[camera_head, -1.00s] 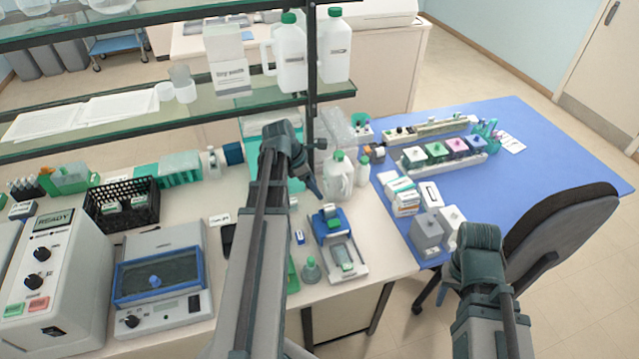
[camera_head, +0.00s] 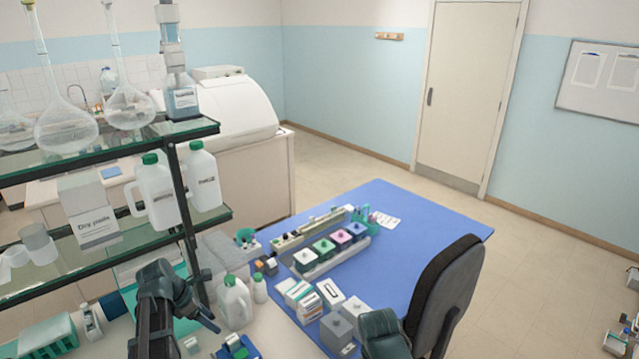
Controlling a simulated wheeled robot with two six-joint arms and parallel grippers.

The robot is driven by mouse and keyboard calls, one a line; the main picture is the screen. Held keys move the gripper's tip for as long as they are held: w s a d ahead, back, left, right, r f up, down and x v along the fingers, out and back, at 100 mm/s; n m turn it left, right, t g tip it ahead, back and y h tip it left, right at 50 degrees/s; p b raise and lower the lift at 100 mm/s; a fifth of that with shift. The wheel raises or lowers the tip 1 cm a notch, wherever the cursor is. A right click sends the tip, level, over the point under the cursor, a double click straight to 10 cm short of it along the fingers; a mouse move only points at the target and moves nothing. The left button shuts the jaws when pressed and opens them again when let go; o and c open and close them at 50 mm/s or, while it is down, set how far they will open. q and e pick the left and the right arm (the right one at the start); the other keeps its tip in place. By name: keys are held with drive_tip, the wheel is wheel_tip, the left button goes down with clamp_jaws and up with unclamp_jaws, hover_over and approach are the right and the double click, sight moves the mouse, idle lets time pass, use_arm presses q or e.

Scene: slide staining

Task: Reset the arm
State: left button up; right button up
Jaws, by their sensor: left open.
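My left gripper (camera_head: 208,322) is at the lower left of the head view, at the end of my left arm (camera_head: 160,305). It is open and holds nothing that I can see. It is in front of the white jug with a green cap (camera_head: 235,303) on the bench. My right arm (camera_head: 383,335) shows only as a dark joint at the bottom edge, in front of the blue mat. The right gripper itself is out of view.
A glass shelf with flasks and bottles (camera_head: 203,180) stands at the left. Staining jars (camera_head: 323,247), boxes (camera_head: 303,298) and grey blocks (camera_head: 335,328) stand on the blue mat (camera_head: 425,228). A dark chair (camera_head: 447,290) is at its right. Open floor lies beyond.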

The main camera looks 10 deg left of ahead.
use_arm(q)
drive_tip(key=d+f+m+b, duration=0.1)
drive_tip(key=d+m, duration=0.1)
drive_tip(key=d, duration=0.2)
drive_tip(key=d+f+m+g+b, duration=0.1)
drive_tip(key=d+f+m, duration=0.1)
drive_tip(key=d+m, duration=0.1)
drive_tip(key=s+d+f+m+b, duration=0.1)
drive_tip(key=d+m, duration=0.2)
drive_tip(key=d, duration=0.2)
drive_tip(key=shift+f+g, duration=0.4)
drive_tip(key=s+d+f+m+y+b, duration=0.1)
drive_tip(key=s+d+f+m+b, duration=0.1)
drive_tip(key=d+m, duration=0.5)
drive_tip(key=s+d+f+m+g+y+b, duration=0.1)
drive_tip(key=s+d+f+m+y+b, duration=0.1)
drive_tip(key=s+d+m, duration=0.3)
drive_tip(key=s+d+f+m+y+b, duration=0.1)
drive_tip(key=s+d+f+m+b, duration=0.2)
drive_tip(key=d+m, duration=0.6)
drive_tip(key=shift+s+f+m+g+b, duration=0.4)
drive_tip(key=shift+s+m, duration=0.15)
drive_tip(key=shift+m, duration=0.55)
